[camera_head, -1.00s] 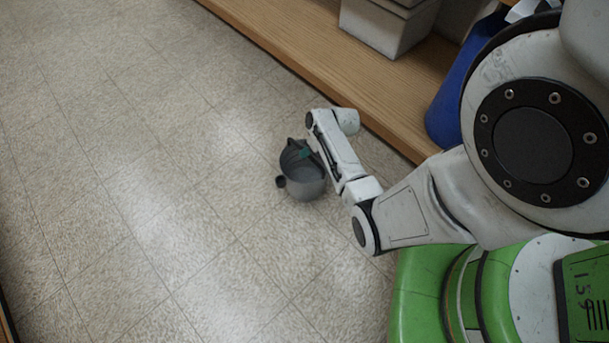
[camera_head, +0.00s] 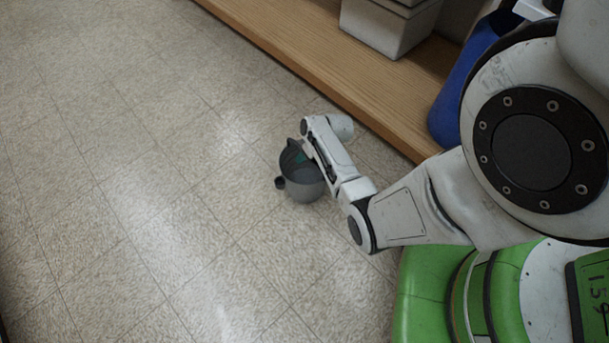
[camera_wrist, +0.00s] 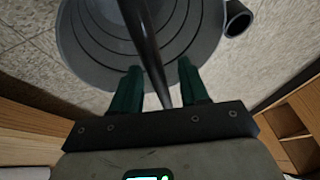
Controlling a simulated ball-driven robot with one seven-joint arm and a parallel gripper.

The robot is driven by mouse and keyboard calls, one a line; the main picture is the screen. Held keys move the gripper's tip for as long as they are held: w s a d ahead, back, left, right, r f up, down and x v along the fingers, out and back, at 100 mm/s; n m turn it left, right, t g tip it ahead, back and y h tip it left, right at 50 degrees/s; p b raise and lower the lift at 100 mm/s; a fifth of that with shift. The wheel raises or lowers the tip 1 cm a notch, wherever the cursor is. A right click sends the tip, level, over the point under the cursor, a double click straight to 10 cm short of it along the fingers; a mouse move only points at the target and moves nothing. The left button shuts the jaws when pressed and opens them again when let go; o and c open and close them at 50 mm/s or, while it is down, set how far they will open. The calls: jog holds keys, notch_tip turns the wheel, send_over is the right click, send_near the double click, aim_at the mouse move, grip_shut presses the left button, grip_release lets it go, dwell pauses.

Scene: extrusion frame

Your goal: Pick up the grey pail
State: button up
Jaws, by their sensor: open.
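The grey pail (camera_head: 304,190) stands on the tiled floor in the head view, partly hidden behind my arm. In the wrist view the pail (camera_wrist: 85,50) fills the top, seen from above with ringed inner walls. Its dark handle bar (camera_wrist: 146,45) runs down across the opening and passes between my fingers. My gripper (camera_wrist: 156,75) is open, with its two green fingers on either side of the handle bar, above the near rim. I cannot tell whether either finger touches the bar. In the head view the gripper is mostly hidden by my arm.
A small dark cup-like piece (camera_wrist: 237,18) sits beside the pail's rim. A wooden shelf (camera_head: 290,45) runs along the right, bearing grey bins (camera_head: 385,28). A blue object (camera_head: 458,95) stands beside my body. The floor to the left is clear.

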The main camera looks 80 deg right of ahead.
jog(key=shift+f, duration=0.1)
jog(key=shift+c, duration=0.2)
grip_shut()
dwell(1.3)
